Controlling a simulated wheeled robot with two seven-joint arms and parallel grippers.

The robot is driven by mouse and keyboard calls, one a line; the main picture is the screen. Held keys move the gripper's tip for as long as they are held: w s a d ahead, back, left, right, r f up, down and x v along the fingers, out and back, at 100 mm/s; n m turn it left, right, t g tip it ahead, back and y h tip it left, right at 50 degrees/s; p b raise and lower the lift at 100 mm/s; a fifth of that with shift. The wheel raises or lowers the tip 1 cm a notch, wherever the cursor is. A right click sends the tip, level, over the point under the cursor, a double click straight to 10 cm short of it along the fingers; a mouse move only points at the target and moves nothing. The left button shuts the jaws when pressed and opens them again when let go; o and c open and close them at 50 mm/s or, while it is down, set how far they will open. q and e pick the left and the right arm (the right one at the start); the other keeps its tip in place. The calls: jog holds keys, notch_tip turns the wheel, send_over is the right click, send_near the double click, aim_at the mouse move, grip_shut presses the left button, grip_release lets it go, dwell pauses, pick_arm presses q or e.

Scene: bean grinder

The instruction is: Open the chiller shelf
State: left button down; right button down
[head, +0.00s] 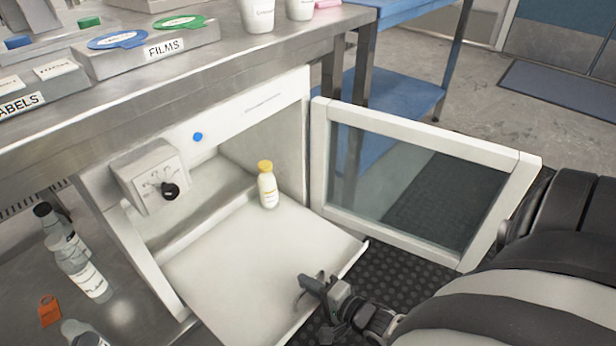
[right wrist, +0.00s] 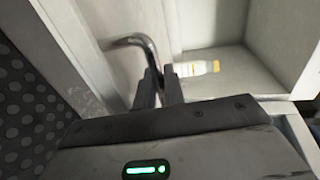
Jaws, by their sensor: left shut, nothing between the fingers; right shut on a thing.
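The white chiller shelf (head: 235,260) lies pulled out past the front of the white chiller cabinet (head: 250,110). A small bottle with a yellow cap (head: 268,188) stands upright on it, towards the cabinet; it also shows in the right wrist view (right wrist: 195,68). The chiller's glass door (head: 415,185) stands swung open to the right. My right gripper (head: 312,284) is at the shelf's front edge. In the right wrist view its fingers (right wrist: 160,82) are shut on the curved metal handle (right wrist: 135,42). My left gripper is not in view.
A steel counter (head: 180,75) with a FILMS box (head: 150,52) and cups (head: 258,14) runs above the chiller. Bottles (head: 85,275) stand at the lower left. A control box with a black knob (head: 150,178) is at the cabinet's left. A dark dotted mat (head: 395,275) covers the floor by the door.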

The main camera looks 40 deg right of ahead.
jog(key=shift+s+d, duration=0.1)
jog(key=shift+s, duration=0.25)
pick_arm(q)
jog(key=shift+s+d+f, duration=0.1)
jog(key=shift+d+f, duration=0.1)
jog(key=shift+f, duration=0.05)
pick_arm(e)
jog(key=shift+s, duration=0.15)
jog(key=c, duration=1.9)
grip_release()
